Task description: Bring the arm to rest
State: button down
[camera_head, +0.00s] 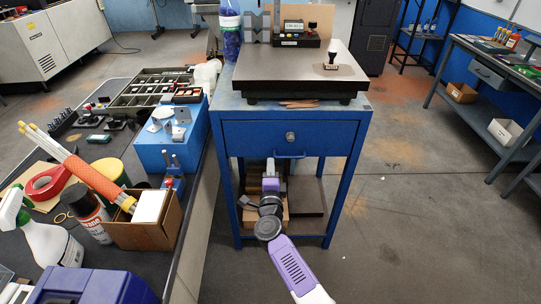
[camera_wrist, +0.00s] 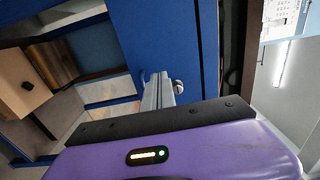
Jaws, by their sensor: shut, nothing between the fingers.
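My arm reaches forward from the bottom of the head view toward the front of the blue bench (camera_head: 228,180). My gripper (camera_head: 270,162) is in front of the open space under the drawer, just below the drawer handle (camera_head: 290,156). In the wrist view the grey fingers of my gripper (camera_wrist: 160,78) are together, with nothing between them. They point at the blue drawer front (camera_wrist: 160,35), and a round silver knob (camera_wrist: 179,86) shows beside them. I cannot tell whether the fingertips touch the bench.
A dark surface plate (camera_head: 290,75) bearing a stamp-like tool (camera_head: 331,58) tops the bench. Boxes stand on its lower shelf. A cluttered table (camera_head: 190,215) runs along the left; another workbench (camera_head: 480,75) is at right. The floor (camera_head: 420,210) between is mostly clear.

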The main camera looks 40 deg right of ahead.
jog(key=v, duration=0.4)
jog(key=shift+s+a+p, duration=0.1)
jog(key=shift+p, duration=0.3)
jog(key=s+a+r+n+t+y, duration=0.3)
jog(key=s+a+r+n+t, duration=0.2)
jog(key=r+n, duration=0.35)
jog(key=s+a+r+n+g+y, duration=0.1)
jog(key=s+n, duration=0.4)
jog(key=s, duration=0.8)
jog(key=s+a+n+g+y, duration=0.2)
jog(key=s+a+n, duration=0.3)
jog(key=s, duration=0.9)
jog(key=s+a+r+n+g+y, duration=0.1)
jog(key=s+n, duration=0.5)
jog(key=s, duration=0.8)
jog(key=a+g+y, duration=0.1)
jog(key=a+y, duration=0.1)
jog(key=y, duration=0.1)
jog(key=shift+a+r, duration=0.3)
jog(key=shift+a, duration=0.1)
